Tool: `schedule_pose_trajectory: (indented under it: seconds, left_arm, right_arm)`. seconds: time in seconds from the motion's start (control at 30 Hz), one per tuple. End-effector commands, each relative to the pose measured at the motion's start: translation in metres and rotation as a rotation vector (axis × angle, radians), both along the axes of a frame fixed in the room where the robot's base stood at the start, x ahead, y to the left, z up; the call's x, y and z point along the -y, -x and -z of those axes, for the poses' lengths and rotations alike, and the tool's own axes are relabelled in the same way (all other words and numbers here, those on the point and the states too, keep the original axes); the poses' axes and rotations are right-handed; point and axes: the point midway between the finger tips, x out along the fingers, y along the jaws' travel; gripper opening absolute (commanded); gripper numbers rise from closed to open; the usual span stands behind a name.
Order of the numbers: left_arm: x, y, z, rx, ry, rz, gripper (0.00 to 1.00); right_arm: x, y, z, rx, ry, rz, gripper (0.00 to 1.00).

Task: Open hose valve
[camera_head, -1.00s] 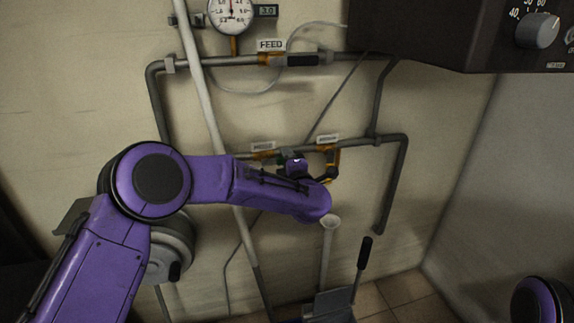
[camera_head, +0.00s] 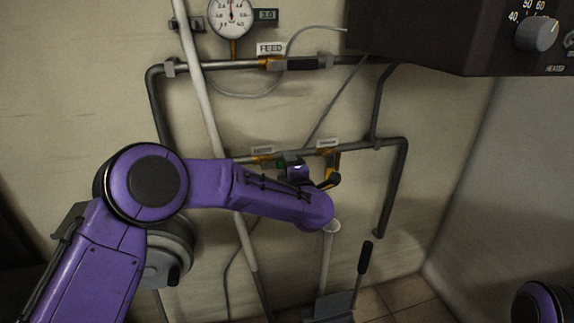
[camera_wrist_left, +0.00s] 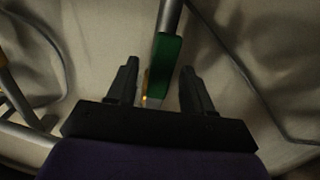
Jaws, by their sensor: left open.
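A lower grey pipe (camera_head: 365,146) on the wall carries two brass valves (camera_head: 262,159) (camera_head: 333,162) under small white labels too blurred to read. A green handle (camera_head: 281,165) shows beside the left one, partly hidden by my arm. My left gripper (camera_head: 291,172) is at this pipe, mostly hidden behind my own wrist. In the left wrist view its two dark fingers (camera_wrist_left: 158,85) are open, with the green handle (camera_wrist_left: 166,62) between them and a gap on each side. I cannot tell which label names the hose valve. My right gripper is out of view.
An upper pipe (camera_head: 225,65) has a FEED label (camera_head: 270,48), a black-handled valve (camera_head: 300,63) and a round gauge (camera_head: 231,14). A pale slanted pole (camera_head: 202,100) crosses both pipes. A dark heater box (camera_head: 440,35) overhangs at upper right. A dustpan (camera_head: 330,306) stands below.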

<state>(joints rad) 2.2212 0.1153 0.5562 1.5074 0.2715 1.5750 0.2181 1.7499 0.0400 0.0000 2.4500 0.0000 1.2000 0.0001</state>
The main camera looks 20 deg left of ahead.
Motion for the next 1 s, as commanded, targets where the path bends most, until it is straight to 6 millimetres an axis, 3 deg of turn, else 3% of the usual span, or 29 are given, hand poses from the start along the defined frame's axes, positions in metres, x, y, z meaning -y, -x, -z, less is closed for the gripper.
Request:
schedule_pose_trajectory:
  seconds: [0.2, 0.4, 0.83, 0.9, 1.0]
  left_arm:
    - [0.029, 0.045, 0.001, 0.000, -0.002, 0.004, 0.51]
    - [0.046, 0.073, 0.001, 0.000, -0.001, 0.002, 0.51]
    - [0.053, 0.076, 0.001, -0.020, -0.027, 0.025, 0.51]
    - [0.064, 0.077, 0.017, -0.091, -0.129, 0.124, 0.51]
    - [0.058, 0.091, 0.070, -0.259, -0.316, 0.255, 0.51]
  right_arm:
    - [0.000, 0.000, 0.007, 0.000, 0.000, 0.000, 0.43]
    - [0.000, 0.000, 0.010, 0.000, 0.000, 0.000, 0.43]
    - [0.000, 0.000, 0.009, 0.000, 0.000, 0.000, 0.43]
    - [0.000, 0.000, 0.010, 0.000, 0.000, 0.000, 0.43]
    - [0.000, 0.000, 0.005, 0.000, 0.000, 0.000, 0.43]
